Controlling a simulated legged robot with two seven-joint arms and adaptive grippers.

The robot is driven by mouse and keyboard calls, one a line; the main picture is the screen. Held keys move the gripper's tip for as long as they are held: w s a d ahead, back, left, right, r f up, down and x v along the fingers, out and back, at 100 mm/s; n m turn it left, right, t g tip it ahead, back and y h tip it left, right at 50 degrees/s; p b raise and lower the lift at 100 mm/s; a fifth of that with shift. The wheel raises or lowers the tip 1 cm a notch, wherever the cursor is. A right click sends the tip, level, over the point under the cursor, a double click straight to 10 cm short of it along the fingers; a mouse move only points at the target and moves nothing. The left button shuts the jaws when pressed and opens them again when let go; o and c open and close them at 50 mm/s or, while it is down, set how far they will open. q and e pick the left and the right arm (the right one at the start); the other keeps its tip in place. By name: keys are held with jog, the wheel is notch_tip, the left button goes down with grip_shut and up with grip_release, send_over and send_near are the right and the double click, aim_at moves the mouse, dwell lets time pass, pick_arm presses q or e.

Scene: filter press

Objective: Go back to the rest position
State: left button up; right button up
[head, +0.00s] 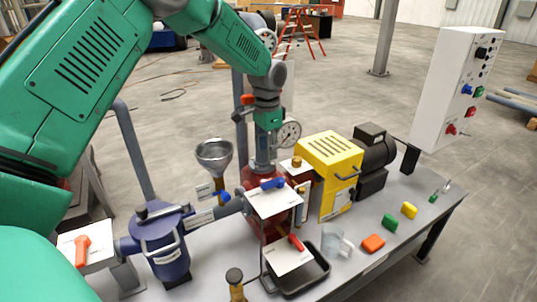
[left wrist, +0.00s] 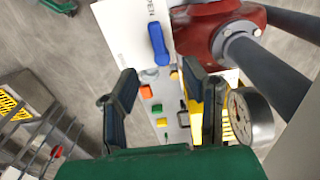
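My left arm reaches in from the left in the head view. Its gripper (head: 266,138) hangs over the bench beside the round gauge (head: 289,133); its fingers are hard to make out there. In the left wrist view the two dark fingers of this gripper (left wrist: 162,82) stand well apart, with nothing held between them. The bench and small coloured blocks show far beyond the gap. A white plate with a blue handle (left wrist: 158,44) lies beyond the fingertips; the blue handle also shows in the head view (head: 272,184). My right gripper is in neither view.
The bench (head: 360,262) carries a blue strainer pot (head: 164,252), a funnel (head: 214,156), a yellow-covered machine (head: 330,170), a black tray (head: 318,272) and a glass beaker (head: 332,244). A white control box (head: 450,85) stands at the right. Red pipework (left wrist: 205,35) and the gauge (left wrist: 252,117) are close to the gripper.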

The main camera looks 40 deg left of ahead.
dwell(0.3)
pick_arm(q)
jog(key=s+d+f+b, duration=0.3)
jog(key=s+d+f, duration=0.15)
jog(key=f, duration=0.55)
jog(key=s+d+f+n+h+b, duration=0.1)
jog(key=s+d+f+b, duration=0.3)
jog(key=f, duration=0.5)
jog(key=s+d+f+b, duration=0.2)
jog(key=s+d+f, duration=0.3)
jog(key=f, duration=0.5)
jog(key=s+f+n+b, duration=0.1)
jog(key=s+f+b, duration=0.1)
jog(key=s, duration=0.6)
jog(key=s+f+n+b, duration=0.1)
jog(key=s+f+b, duration=0.2)
jog(key=s+f, duration=0.2)
jog(key=s+d+f+n+y+b, duration=0.1)
jog(key=s+f, duration=0.3)
jog(key=s, duration=0.7)
jog(key=shift+f+t+b, duration=0.2)
jog(key=shift+t+b, duration=0.1)
jog(key=shift+b, duration=0.45)
